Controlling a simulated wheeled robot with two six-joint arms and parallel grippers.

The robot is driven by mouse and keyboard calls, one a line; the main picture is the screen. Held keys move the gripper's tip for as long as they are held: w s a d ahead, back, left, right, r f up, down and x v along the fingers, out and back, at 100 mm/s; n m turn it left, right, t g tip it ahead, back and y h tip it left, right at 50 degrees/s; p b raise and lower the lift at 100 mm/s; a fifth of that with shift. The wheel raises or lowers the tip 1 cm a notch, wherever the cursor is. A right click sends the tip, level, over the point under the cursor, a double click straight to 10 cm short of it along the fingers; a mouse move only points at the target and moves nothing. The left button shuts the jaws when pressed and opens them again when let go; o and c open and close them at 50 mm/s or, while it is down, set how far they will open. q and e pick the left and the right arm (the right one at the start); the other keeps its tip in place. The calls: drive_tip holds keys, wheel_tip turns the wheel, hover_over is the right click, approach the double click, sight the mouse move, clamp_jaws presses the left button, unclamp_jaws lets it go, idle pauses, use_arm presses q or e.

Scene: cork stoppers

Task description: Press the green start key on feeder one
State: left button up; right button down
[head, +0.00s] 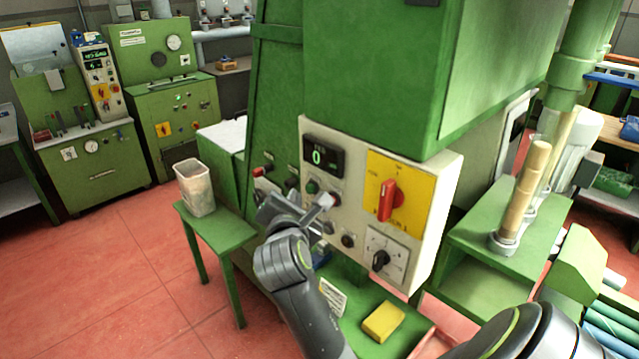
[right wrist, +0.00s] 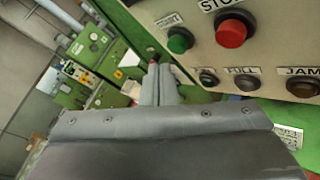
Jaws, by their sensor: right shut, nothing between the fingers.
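The cream control panel (head: 345,165) is on the front of the green machine. Its green start key (head: 311,187) shows just above my right gripper (head: 325,201). In the right wrist view the green start key (right wrist: 180,40) lies up and right of the closed fingertips (right wrist: 159,68), under a tilted label. A gap shows between fingers and key in that picture; I cannot tell the depth. The right gripper is shut and empty. A red stop key (right wrist: 232,30) is right of the green one. The left gripper is out of view.
A red rotary switch on a yellow plate (head: 402,170) and a black knob (head: 381,261) sit on the panel's right side. A display (head: 323,155) reads 0. A small green table (head: 232,232) with a bin (head: 194,188) stands left. A yellow block (head: 383,321) lies below.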

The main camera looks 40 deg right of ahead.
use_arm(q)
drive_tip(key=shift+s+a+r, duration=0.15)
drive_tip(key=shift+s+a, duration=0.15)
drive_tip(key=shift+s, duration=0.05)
use_arm(e)
drive_tip(key=shift+s+d+r, duration=0.1)
drive_tip(key=shift+s+r, duration=0.05)
drive_tip(key=shift+s, duration=0.15)
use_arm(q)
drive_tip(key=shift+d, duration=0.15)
use_arm(e)
drive_tip(key=shift+w, duration=0.1)
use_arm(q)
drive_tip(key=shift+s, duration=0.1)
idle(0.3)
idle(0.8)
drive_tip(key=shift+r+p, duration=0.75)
use_arm(e)
drive_tip(key=shift+d, duration=0.4)
